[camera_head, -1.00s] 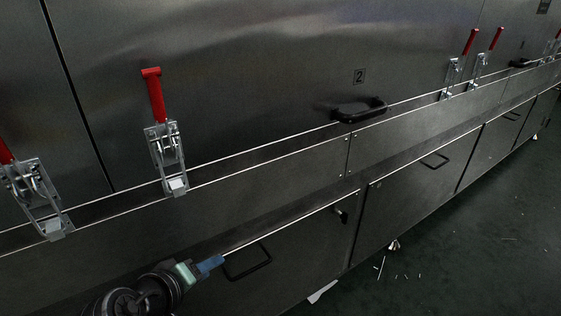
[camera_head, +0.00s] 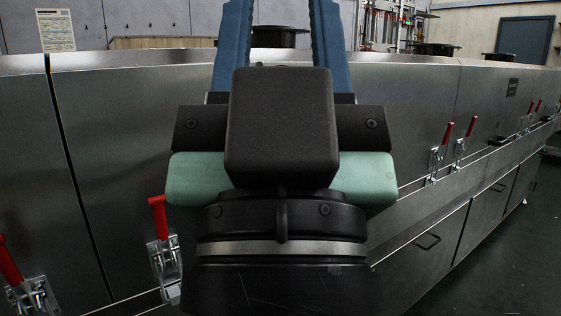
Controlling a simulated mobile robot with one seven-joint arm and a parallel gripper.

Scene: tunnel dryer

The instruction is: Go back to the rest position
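My gripper (camera_head: 282,40) fills the middle of the head view, pointing up and away from me. Its two blue fingers stand wide apart with nothing between them but background. The tips are cut off by the top edge. The gripper is raised in front of the steel tunnel dryer (camera_head: 118,150) and hides the middle of its front. I see no contact between the gripper and the dryer.
Red-handled latches stand out from the dryer front: one at the left (camera_head: 158,222), one at the far left edge (camera_head: 12,262), and several at the right (camera_head: 446,136). Dark drawers with handles (camera_head: 428,241) run below. Dark green floor (camera_head: 510,270) is free at the lower right.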

